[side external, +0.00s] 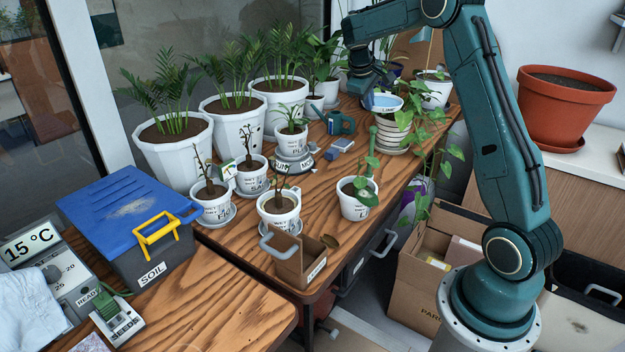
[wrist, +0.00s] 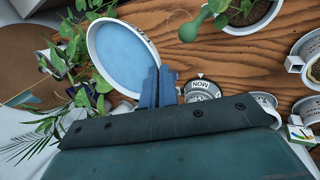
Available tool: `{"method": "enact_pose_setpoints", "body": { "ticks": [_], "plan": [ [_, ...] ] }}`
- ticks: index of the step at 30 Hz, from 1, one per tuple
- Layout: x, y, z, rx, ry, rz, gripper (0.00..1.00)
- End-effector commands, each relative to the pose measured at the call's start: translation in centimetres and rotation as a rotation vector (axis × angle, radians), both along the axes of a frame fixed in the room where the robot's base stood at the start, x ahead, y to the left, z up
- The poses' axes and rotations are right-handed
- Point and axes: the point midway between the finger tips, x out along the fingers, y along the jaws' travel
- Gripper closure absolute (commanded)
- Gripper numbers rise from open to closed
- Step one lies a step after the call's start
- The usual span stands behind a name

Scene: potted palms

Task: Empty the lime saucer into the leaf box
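The lime saucer (side external: 383,108) is a white round dish with a pale blue inside and a lettered rim. It is at the back right of the wooden table, by a striped white pot, and looks close to level. My gripper (side external: 374,84) is at its rim; in the wrist view its blue fingers (wrist: 159,87) are close together with the rim of the saucer (wrist: 92,45) between them. Whether the saucer is clear of what lies below is hard to tell. The leaf box (side external: 300,267), small brown cardboard with a partly readable label, stands at the table's front edge.
A pot with a green bulb tool (side external: 355,208) stands nearer the right edge. Large palms (side external: 236,112) line the back. A brown leaf (side external: 330,242) shows at the box. A trailing plant (side external: 425,150) hangs at right.

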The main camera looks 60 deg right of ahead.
Motion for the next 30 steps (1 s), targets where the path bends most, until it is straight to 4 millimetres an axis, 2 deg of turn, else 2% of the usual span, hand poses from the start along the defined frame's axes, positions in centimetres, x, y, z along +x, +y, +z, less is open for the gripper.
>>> {"method": "enact_pose_setpoints", "body": {
  "ticks": [6, 14, 23, 30],
  "plan": [
    [1.9, 1.5, 1.6, -0.001, -0.001, -0.148, 1.00],
    [3.4, 3.8, 2.2, -0.001, 0.000, -0.280, 1.00],
    [4.7, 6.6, 1.6, 0.000, 0.001, -0.365, 1.00],
    [5.7, 9.5, -0.1, -0.001, 0.003, -0.403, 1.00]
  ]
}}
